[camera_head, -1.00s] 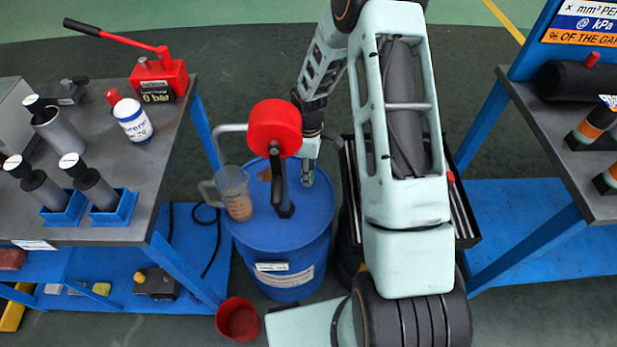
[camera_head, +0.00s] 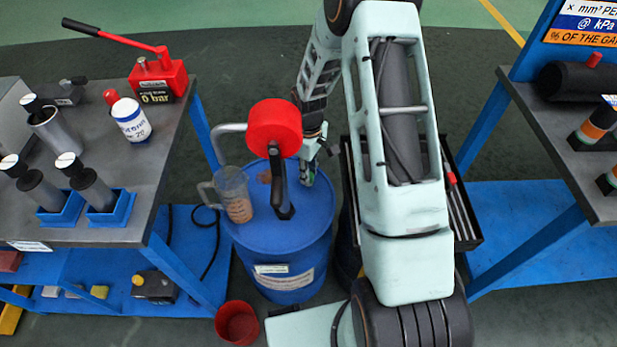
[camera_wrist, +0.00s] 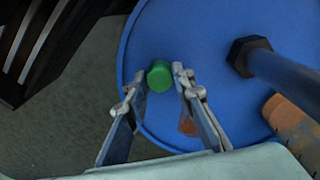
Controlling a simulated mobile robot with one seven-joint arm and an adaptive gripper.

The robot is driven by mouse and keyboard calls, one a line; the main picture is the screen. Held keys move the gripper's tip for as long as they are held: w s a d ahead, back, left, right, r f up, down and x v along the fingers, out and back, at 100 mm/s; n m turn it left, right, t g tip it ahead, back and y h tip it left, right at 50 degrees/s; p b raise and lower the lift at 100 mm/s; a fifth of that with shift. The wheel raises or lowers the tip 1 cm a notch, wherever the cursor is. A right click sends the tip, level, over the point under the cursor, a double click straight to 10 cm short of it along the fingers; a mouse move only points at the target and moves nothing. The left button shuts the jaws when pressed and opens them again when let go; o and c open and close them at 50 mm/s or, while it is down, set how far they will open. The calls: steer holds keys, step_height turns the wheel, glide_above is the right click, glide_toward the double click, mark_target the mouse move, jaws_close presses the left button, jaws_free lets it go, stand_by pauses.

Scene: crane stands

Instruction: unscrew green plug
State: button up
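The green plug (camera_wrist: 160,76) sits on the blue drum's top near its rim, in the wrist view. My gripper (camera_wrist: 158,75) is open, with one fingertip on each side of the plug. The right fingertip is very close to it; a narrow gap shows at the left one. I cannot tell whether either touches. In the head view my gripper (camera_head: 307,170) is over the right side of the blue drum (camera_head: 290,238). The plug is mostly hidden there by the gripper.
A red-headed pump (camera_head: 274,127) with a dark blue stem rises from the drum. A clear jug (camera_head: 233,195) stands at the drum's left. A grey workbench (camera_head: 125,205) stands left, with a red bucket (camera_head: 237,322) below.

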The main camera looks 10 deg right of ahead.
jaws_close()
steer(key=shift+r, duration=0.1)
steer(key=n+p, duration=0.1)
steer(key=n, duration=0.4)
stand_by(0.4)
steer(key=n, duration=0.1)
steer(key=n+p, duration=0.1)
steer(key=shift+r+n, duration=0.2)
steer(key=shift+n, duration=0.1)
steer(key=shift+f+n+p, duration=0.15)
steer(key=shift+n+p, duration=0.4)
steer(key=shift+n, duration=0.85)
